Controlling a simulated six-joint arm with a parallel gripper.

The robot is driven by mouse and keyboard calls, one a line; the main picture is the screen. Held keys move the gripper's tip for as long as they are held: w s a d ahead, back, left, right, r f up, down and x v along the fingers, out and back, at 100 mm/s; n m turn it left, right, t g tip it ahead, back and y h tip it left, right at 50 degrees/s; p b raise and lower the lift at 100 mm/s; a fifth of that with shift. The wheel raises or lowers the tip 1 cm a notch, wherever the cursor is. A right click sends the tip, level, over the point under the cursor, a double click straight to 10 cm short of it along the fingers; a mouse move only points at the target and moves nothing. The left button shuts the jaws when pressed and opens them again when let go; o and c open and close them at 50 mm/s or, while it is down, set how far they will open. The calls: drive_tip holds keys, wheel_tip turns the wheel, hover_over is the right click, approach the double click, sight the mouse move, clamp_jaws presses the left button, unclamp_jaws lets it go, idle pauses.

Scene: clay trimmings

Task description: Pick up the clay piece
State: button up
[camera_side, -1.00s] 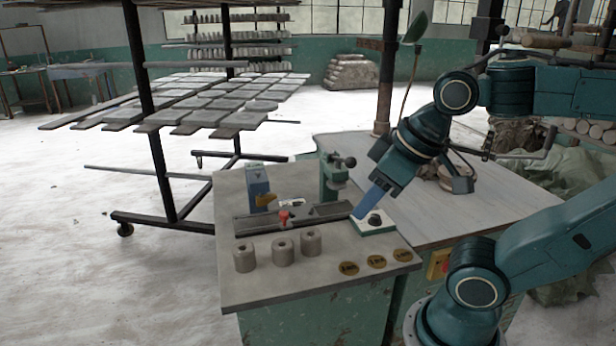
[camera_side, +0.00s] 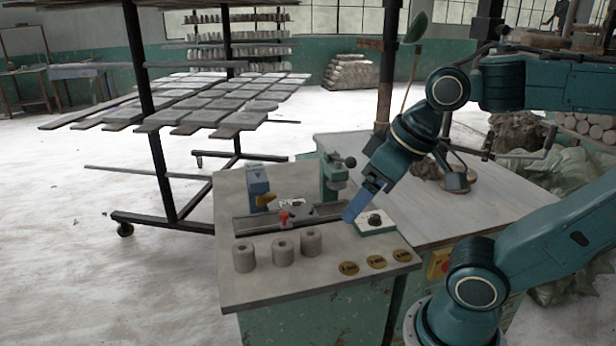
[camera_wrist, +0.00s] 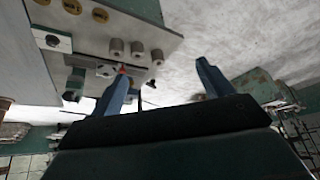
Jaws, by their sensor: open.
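Three grey clay pieces, short upright cylinders with a hole in the top, stand in a row on the bench. In the side view they are the left piece (camera_side: 244,258), the middle piece (camera_side: 282,251) and the right piece (camera_side: 311,243). They also show near the top of the wrist view, the middle one here (camera_wrist: 137,48). My gripper (camera_side: 347,218) is above the bench, right of and behind the row, apart from the pieces. In the wrist view its blue jaws (camera_wrist: 163,70) are spread with nothing between them.
The grey bench top (camera_side: 260,285) also carries a dark rail fixture (camera_side: 265,222) with a red knob (camera_side: 284,216), a green clamp (camera_side: 334,178), a white box with a black knob (camera_side: 375,222) and three brass discs (camera_side: 376,261). A tile rack (camera_side: 158,170) stands left.

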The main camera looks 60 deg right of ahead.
drive_tip(key=w+d+m+g, duration=0.1)
drive_tip(key=w+d+m, duration=0.1)
drive_tip(key=w+m, duration=0.5)
drive_tip(key=m+g, duration=0.4)
drive_tip(key=m, duration=1)
hover_over(283, 245)
wheel_tip(283, 245, down, 15)
drive_tip(key=shift+w+f+m, duration=0.2)
drive_tip(key=shift+f+m, duration=0.05)
drive_tip(key=shift+m, duration=0.05)
drive_tip(key=shift+f, duration=4.3)
drive_tip(key=shift+f, duration=0.1)
drive_tip(key=shift+s+f, duration=0.15)
drive_tip(key=shift+f, duration=2.35)
